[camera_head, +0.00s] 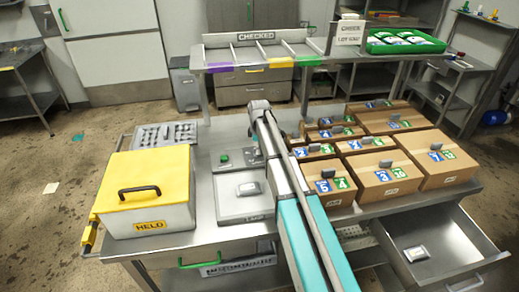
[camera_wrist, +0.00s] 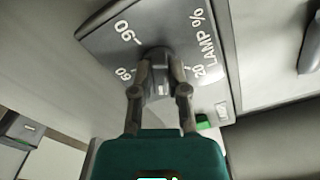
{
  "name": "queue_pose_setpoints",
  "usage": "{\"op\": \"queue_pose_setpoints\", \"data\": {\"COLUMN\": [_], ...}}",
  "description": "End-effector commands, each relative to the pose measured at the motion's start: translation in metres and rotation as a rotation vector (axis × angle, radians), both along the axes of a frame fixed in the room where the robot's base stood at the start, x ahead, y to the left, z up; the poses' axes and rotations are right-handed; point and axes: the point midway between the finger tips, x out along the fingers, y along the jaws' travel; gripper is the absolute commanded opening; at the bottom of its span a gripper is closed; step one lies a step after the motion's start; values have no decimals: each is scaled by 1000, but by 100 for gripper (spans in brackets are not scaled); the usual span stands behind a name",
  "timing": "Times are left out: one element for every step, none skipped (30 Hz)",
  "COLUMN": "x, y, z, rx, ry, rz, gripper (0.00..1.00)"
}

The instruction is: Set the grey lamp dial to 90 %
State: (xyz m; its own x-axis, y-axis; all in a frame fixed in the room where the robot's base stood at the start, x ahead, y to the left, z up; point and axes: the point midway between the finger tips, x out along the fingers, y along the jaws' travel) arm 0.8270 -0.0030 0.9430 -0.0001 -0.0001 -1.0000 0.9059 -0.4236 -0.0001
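The lamp panel (camera_wrist: 113,32) is a dark grey plate marked LAMP %, with 90, a number that looks like 60, and 20 around the dial. The grey lamp dial (camera_wrist: 160,88) sits between the fingertips of my gripper (camera_wrist: 160,72) in the wrist view. The fingers are drawn inward and appear closed on its sides. They cover much of the dial, and I cannot read where it points. A small box with a green part (camera_head: 223,158) shows beside the arm.
A plate labelled LAMP (camera_head: 230,208) lies on the steel table, bearing a small grey packet (camera_head: 249,188). A yellow-lidded HELD box (camera_head: 125,170) stands left. Cardboard boxes (camera_head: 385,185) crowd the right. An open drawer (camera_head: 450,250) juts out front right. A CHECKED rack (camera_head: 215,58) stands behind.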

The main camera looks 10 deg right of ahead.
Motion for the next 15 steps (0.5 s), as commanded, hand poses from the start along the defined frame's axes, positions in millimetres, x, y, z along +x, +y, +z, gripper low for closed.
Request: {"op": "queue_pose_setpoints", "data": {"x": [0,0,0,0,0,0,0,0,0,0,0,0,0,0,0], "y": [0,0,0,0,0,-3,-2,-1,-1,-1,-1,-1,-1,0,0], "z": [0,0,0,0,0,0,0,0,0,0,0,0,0,0,0], "rx": [0,0,0,0,0,0,0,-1,-1,-1,-1,-1,-1,-2,-2], "ry": [0,0,0,0,0,0,0,0,0,0,0,0,0,0,0], "rz": [0,0,0,0,0,1,0,0,-2,-4,-7,-12,-17,-23,-31], "gripper": [0,0,0,0,0,0,0,0,0,0,0,0,0,0,0]}}
